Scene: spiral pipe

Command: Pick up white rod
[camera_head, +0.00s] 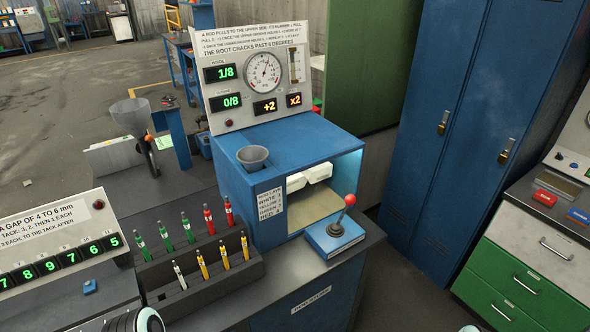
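The white rod (179,275) stands upright with a slight tilt at the front left of a dark stepped rack (215,287). Its lower end is hidden in the rack. Yellow rods (202,265) stand to its right in the same front row. Green rods (165,237) and red rods (208,218) stand in the row behind. Neither gripper can be made out; only a white and black rounded piece, perhaps part of my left arm, shows at the bottom edge.
A blue machine (285,140) with a funnel (253,157), a dial and an open lit bay stands behind the rack. A red-knobbed lever box (335,234) is to the right. A numbered panel (62,247) stands at left. Bare counter lies before the rack.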

